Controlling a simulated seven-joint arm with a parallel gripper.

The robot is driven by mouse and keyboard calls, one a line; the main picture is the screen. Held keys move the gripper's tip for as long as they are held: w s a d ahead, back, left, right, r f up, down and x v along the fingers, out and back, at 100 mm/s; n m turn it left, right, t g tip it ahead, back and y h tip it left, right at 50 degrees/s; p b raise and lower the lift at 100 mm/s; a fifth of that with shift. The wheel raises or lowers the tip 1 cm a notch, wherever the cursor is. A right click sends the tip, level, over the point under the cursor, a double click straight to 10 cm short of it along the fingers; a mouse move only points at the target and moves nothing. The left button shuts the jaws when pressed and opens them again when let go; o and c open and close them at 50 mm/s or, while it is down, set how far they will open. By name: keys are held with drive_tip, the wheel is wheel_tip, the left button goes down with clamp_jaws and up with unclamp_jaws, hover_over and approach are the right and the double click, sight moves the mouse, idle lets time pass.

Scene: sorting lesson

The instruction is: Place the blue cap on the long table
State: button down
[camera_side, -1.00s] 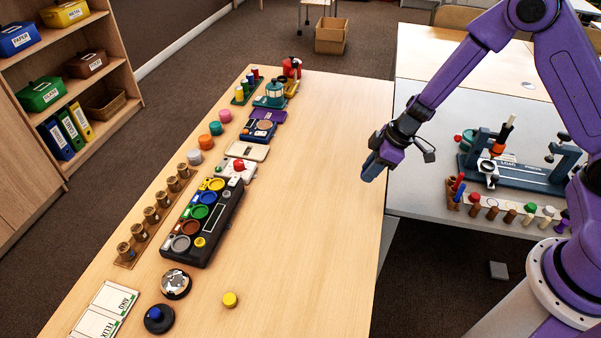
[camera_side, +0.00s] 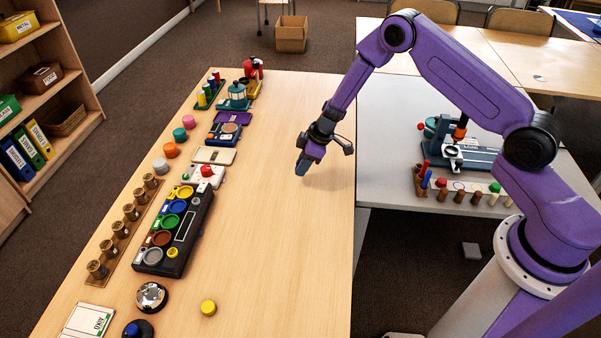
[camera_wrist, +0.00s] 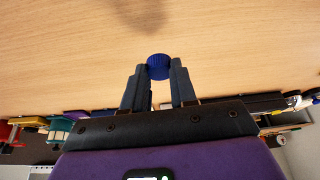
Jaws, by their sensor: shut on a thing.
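My gripper (camera_side: 302,167) is above the right part of the long wooden table (camera_side: 290,270) in the side view. In the wrist view, my gripper (camera_wrist: 159,72) is shut on the blue cap (camera_wrist: 158,60), a small round ribbed cap held between the two fingertips. The cap is above the bare wood, with a soft shadow on the table beyond it. In the side view the cap is too small or hidden at the fingertips to make out.
A black tray of coloured rings (camera_side: 173,235), wooden pegs (camera_side: 119,229) and other devices line the table's left side. A yellow cap (camera_side: 208,307) lies near the front. The table's right side is clear. A grey table (camera_side: 385,165) with a blue press adjoins on the right.

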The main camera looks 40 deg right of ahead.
sight(300, 181)
drive_tip(key=shift+w+f, duration=0.35)
drive_tip(key=shift+f, duration=0.1)
drive_tip(key=shift+w+a+f, duration=0.1)
drive_tip(key=shift+f, duration=1.55)
drive_tip(key=c, duration=0.9)
unclamp_jaws()
drive_tip(key=shift+f, duration=0.15)
drive_tip(key=v, duration=1.2)
drive_tip(key=shift+r, duration=0.25)
drive_tip(key=shift+a, duration=0.15)
